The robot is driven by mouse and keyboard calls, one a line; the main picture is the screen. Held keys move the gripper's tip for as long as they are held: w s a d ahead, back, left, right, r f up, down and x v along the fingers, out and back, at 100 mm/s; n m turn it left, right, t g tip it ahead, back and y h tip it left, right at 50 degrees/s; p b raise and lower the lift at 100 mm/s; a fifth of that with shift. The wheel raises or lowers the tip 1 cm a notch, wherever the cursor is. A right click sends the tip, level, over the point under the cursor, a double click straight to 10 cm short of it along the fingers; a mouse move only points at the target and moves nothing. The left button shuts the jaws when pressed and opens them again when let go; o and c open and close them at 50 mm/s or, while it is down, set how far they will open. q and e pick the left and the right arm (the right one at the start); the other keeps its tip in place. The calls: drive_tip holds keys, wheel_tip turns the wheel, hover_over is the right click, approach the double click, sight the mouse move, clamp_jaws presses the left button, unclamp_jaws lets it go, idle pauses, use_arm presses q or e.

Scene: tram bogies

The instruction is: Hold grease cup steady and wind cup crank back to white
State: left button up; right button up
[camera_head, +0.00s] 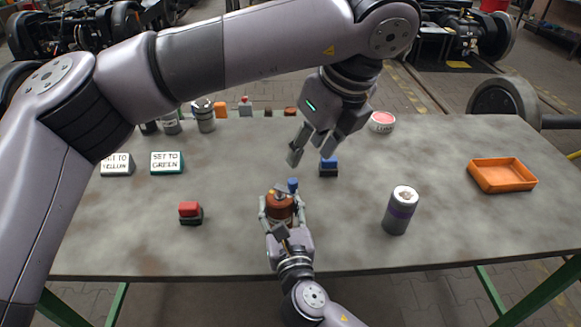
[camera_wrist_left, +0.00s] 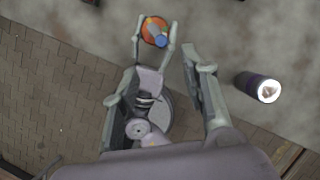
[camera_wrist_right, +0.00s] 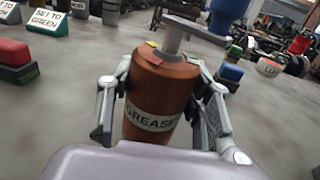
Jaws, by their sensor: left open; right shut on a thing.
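The brown grease cup (camera_head: 279,208) stands upright near the table's front middle. Its GREASE label shows in the right wrist view (camera_wrist_right: 152,117). My right gripper (camera_head: 280,203) is shut on the cup's body, one finger on each side. A grey crank (camera_wrist_right: 182,30) lies across the top; a blue knob (camera_head: 293,185) shows on it in the head view. Small yellow and red marks show on the cup's rim; which mark the crank points at cannot be told. My left gripper (camera_head: 310,157) is open and empty, above and beyond the cup, apart from the crank.
A blue block on a dark base (camera_head: 328,165) is behind the cup, a red one (camera_head: 190,212) at left. A purple-banded can (camera_head: 401,210) and orange tray (camera_head: 503,174) are at right. Signs (camera_head: 167,162) stand at left, a pink tub (camera_head: 382,122) at back.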

sight(292, 180)
use_arm(q)
drive_tip(key=w+a+n+g+h, duration=0.2)
drive_tip(key=w+a+n+g, duration=0.1)
drive_tip(key=w+n, duration=0.15)
drive_tip(key=shift+n+h, duration=0.25)
drive_tip(key=shift+h, duration=0.05)
drive_tip(key=f, duration=1.1)
drive_tip(key=shift+s+d+f, duration=0.1)
drive_tip(key=shift+s+d, duration=0.05)
drive_tip(key=shift+s, duration=0.1)
drive_tip(key=shift+c, duration=0.5)
clamp_jaws()
drive_tip(key=shift+w+d+n, duration=0.1)
drive_tip(key=shift+w+n, duration=0.15)
drive_tip(key=shift+n, duration=0.75)
drive_tip(key=shift+w+d+n, duration=0.1)
drive_tip(key=shift+w+n, duration=0.15)
drive_tip(key=shift+n, duration=0.75)
